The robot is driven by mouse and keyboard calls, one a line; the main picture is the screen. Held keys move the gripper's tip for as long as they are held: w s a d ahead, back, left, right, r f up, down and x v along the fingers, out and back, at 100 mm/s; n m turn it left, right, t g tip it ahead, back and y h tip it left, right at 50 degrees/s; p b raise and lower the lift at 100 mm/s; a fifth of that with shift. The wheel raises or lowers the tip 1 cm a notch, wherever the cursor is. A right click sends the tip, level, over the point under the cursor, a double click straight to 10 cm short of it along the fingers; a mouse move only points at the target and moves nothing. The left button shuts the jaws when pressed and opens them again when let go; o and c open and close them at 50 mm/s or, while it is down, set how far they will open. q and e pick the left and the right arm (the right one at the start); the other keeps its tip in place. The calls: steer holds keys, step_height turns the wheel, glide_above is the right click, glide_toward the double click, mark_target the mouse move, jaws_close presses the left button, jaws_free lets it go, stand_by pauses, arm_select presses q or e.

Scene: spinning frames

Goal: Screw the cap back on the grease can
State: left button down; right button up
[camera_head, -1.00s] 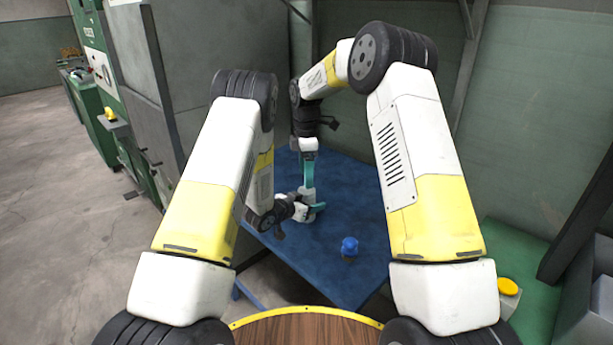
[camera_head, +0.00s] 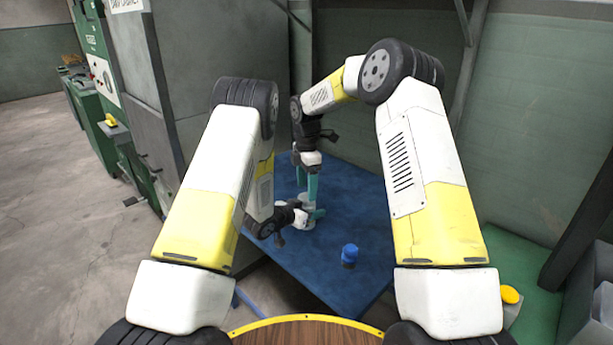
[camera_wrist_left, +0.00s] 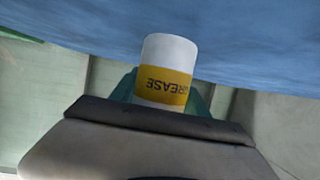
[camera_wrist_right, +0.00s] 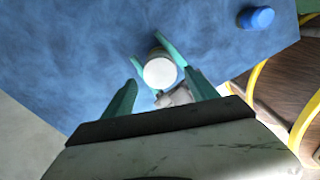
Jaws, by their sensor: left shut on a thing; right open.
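My left gripper (camera_head: 315,213) is shut around the white grease can (camera_head: 307,223), low over the blue table. In the left wrist view, the can (camera_wrist_left: 163,60) has a yellow band with "GREASE" printed upside down. My right gripper (camera_head: 307,189) points down above the can, open. In the right wrist view, its teal fingers (camera_wrist_right: 160,85) are spread apart, with the can's round white top (camera_wrist_right: 160,73) showing between and beyond them. I cannot tell whether that white top is the cap or the bare can.
A small blue-topped object (camera_head: 349,253) stands on the blue table (camera_head: 345,200) to the right of the can; it also shows in the right wrist view (camera_wrist_right: 256,18). A grey cabinet (camera_head: 200,80) rises behind at left.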

mark_target(306, 197)
steer(key=shift+f, duration=1.55)
jaws_close()
steer(key=m, duration=0.3)
steer(key=shift+o, duration=0.4)
jaws_free()
steer(key=shift+r, duration=0.1)
